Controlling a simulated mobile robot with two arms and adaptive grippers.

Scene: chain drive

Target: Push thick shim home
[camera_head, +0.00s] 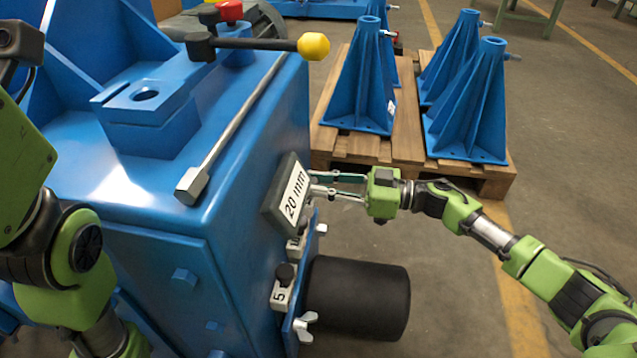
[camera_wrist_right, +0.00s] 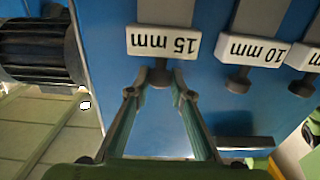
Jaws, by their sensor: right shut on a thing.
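In the right wrist view, a shim with a white label reading 15 mm upside down (camera_wrist_right: 163,42) stands against the blue housing, with a small dark knob below its label. My right gripper (camera_wrist_right: 157,88) has its fingertips around that knob. In the head view my right gripper (camera_head: 322,187) reaches in from the right to the housing side, its tips partly hidden by a dark block (camera_head: 270,205) with a white 20 mm label. I cannot tell how this block sits relative to the 15 mm shim. My left arm shows at the left, but its gripper is out of view.
A 10 mm shim (camera_wrist_right: 250,50) and another labelled shim (camera_wrist_right: 304,57) stand beside the held one. A black cylinder (camera_head: 360,297) juts out below my right gripper. A bar (camera_head: 233,130) lies on the blue housing (camera_head: 235,185). A pallet with blue brackets (camera_head: 467,95) stands behind.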

